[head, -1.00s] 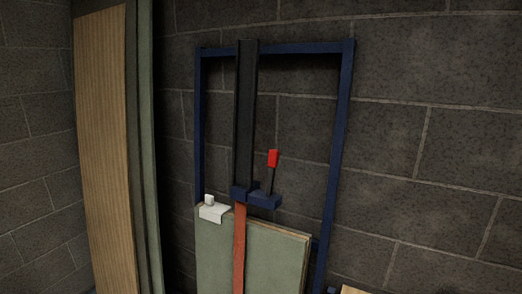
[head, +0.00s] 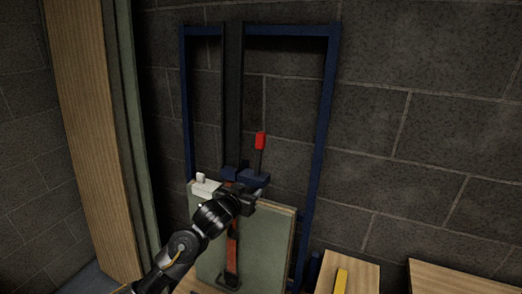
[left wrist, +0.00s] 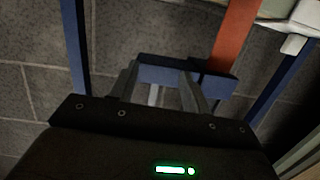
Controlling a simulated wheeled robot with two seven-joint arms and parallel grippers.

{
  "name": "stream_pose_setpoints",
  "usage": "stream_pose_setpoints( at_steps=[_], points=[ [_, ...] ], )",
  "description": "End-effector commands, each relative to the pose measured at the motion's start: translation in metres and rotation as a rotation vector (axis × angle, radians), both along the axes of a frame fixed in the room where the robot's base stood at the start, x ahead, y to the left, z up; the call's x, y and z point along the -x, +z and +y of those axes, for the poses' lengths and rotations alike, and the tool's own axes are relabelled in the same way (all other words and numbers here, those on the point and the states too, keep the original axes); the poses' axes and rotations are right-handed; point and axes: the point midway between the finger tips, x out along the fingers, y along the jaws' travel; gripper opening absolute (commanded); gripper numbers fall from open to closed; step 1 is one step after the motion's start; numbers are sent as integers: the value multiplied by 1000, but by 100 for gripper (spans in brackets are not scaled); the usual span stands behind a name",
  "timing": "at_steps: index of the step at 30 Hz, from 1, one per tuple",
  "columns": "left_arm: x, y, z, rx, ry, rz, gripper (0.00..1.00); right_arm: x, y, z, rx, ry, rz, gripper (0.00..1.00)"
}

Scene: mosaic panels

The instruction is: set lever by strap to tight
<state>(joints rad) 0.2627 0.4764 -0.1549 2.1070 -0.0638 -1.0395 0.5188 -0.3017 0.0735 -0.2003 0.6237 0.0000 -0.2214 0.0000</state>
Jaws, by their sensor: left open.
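The lever (head: 260,141) has a red grip on a thin dark shaft and stands nearly upright from a blue bracket (head: 254,179) on the rack. An orange-red strap (head: 232,250) runs down the front of a green panel (head: 268,235), just left of the lever, and also shows in the left wrist view (left wrist: 234,35). My left gripper (head: 258,190) is open and empty, at the bracket, below the red grip. In the left wrist view its fingers (left wrist: 160,74) are either side of the blue bracket's image; contact cannot be told. The red grip is not seen there.
A blue frame (head: 325,120) with a dark upright (head: 233,95) stands against the block wall. A white clip (head: 205,187) sits on the panel's top edge. Tall boards (head: 85,140) lean at left. Wooden pieces (head: 455,277) lie low at right. Space right of the lever is clear.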

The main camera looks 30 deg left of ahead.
Motion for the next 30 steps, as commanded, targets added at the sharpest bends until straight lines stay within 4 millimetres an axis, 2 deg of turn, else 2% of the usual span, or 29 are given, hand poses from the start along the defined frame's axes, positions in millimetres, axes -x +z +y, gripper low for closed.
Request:
stream_pose_setpoints(
  at_steps=[1, 3, 6, 8, 12, 17, 20, 30],
  points=[
    [2, 45, -1, 1, -5, -70, 47, 2, 5, 0, 0, 0, 2, 34],
    [7, 87, -3, 8, -7, -141, 47, 2, 8, 0, 1, 0, 3, 34],
    [10, 127, -2, 16, -9, -218, 47, 2, 8, -1, 0, 0, 2, 34],
    [9, 141, -1, 22, -12, -248, 47, 2, 8, -2, 1, 1, 2, 34],
    [7, 152, 1, 25, -12, -272, 47, 2, 8, -5, 5, 2, 2, 34],
    [2, 152, 1, 27, -12, -272, 47, 0, 9, -7, 8, 2, -1, 34],
    [-10, 152, 1, 29, -12, -270, 47, -1, 10, -8, 9, 2, -1, 34],
    [-72, 153, 5, 27, -11, -269, 47, 0, 20, -8, 10, 2, 1, 34]
  ],
)
